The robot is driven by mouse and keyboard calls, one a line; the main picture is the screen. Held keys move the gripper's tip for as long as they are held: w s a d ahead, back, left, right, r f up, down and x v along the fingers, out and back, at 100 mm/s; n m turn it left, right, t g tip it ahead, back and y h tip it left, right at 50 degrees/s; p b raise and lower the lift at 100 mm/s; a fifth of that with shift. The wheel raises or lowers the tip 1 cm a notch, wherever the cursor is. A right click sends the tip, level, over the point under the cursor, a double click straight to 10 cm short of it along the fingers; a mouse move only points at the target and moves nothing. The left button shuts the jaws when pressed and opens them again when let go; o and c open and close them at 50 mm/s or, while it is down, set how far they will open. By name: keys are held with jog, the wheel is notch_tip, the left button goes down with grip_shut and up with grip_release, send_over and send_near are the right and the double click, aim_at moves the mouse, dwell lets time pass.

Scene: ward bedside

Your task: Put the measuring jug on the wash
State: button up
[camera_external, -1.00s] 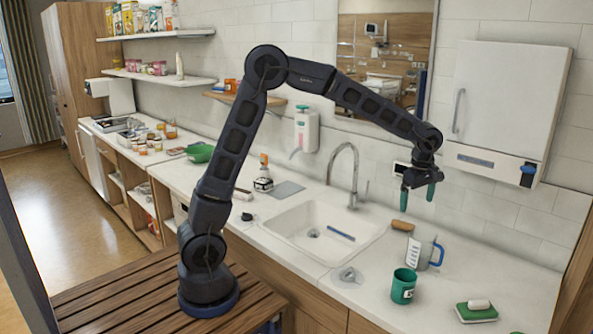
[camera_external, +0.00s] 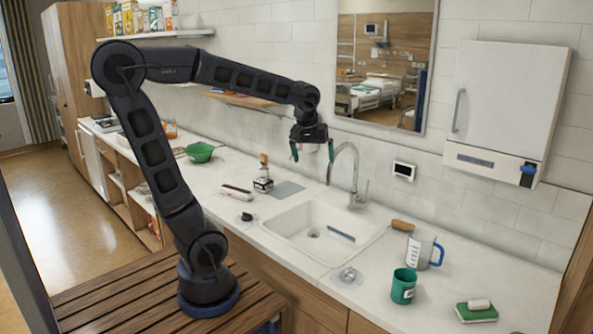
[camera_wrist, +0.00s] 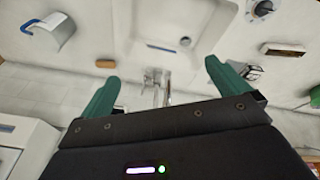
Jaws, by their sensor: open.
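The measuring jug (camera_external: 420,252) is clear with a blue handle and stands upright on the counter right of the sink. It also shows at the upper left of the wrist view (camera_wrist: 52,40). The white wash basin (camera_external: 300,238) is set in the counter and looks empty; its tap (camera_external: 354,170) rises at the back. It also shows at the top of the wrist view (camera_wrist: 205,22). My gripper (camera_external: 312,152) is open and empty, high above the counter by the back left of the basin. Its green fingers show in the wrist view (camera_wrist: 162,72), wide apart.
A soap bar sits on a green dish (camera_external: 477,314) at the right. A small bottle (camera_external: 263,180) and green bowl (camera_external: 200,152) stand left of the basin.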

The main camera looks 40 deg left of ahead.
jog(key=s+a+f+m, duration=0.1)
jog(key=s+a+m, duration=0.1)
jog(key=s+a, duration=0.3)
jog(key=s+a+f+m+t, duration=0.1)
jog(key=s+a+f+m, duration=0.1)
jog(key=s+a, duration=0.3)
jog(key=s+m, duration=0.1)
jog(key=s, duration=0.3)
jog(key=shift+s+f+t, duration=0.2)
jog(key=shift+s+t, duration=0.05)
jog(key=shift+t, duration=0.05)
